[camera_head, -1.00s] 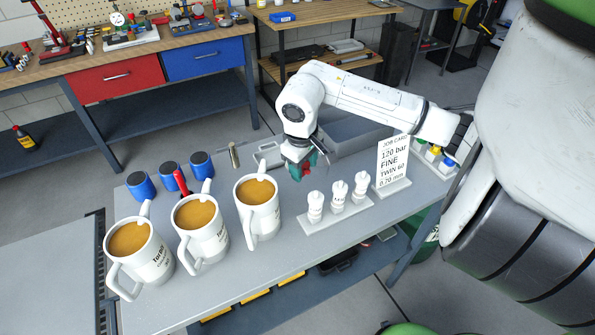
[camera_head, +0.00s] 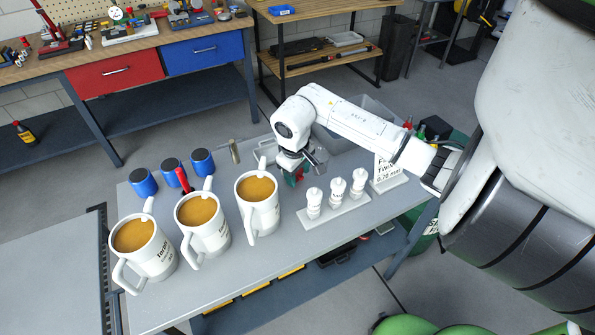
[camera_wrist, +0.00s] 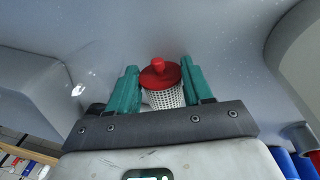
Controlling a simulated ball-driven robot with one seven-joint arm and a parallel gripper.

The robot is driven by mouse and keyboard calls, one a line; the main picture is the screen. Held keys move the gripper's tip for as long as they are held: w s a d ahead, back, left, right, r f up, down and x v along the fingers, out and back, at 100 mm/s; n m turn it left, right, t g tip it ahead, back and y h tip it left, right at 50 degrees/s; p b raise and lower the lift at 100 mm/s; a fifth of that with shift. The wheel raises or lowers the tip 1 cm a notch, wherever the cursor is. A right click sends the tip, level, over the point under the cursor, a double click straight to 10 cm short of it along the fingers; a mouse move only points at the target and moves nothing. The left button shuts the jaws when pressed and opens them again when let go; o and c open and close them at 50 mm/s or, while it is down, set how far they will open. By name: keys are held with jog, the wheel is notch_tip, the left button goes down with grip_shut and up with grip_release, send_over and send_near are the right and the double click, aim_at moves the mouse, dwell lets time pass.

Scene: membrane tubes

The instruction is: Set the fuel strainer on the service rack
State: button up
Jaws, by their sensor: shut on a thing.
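The strainer (camera_wrist: 163,95), with a red knobbed cap and a white mesh body, sits between the two teal fingers of my gripper (camera_wrist: 159,72) in the wrist view. My gripper is shut on it. In the head view my gripper (camera_head: 293,178) is low over the grey bench, behind the white stand and right of the mugs, with a bit of red at its fingers. Whether the strainer touches the bench cannot be told. I cannot tell for sure which thing is the service rack; a low white stand (camera_head: 336,212) holds three white fittings.
Three white mugs (camera_head: 263,213) of brown liquid stand at the front left. Three blue cylinders (camera_head: 202,162) and a red-handled tool (camera_head: 182,180) are behind them. A job card (camera_head: 386,180) is partly hidden by my arm. A grey bin (camera_head: 340,137) is behind my gripper.

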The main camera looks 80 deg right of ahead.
jog(key=shift+f, duration=0.2)
jog(key=o, duration=0.8)
jog(key=shift+r, duration=0.1)
jog(key=shift+r, duration=0.1)
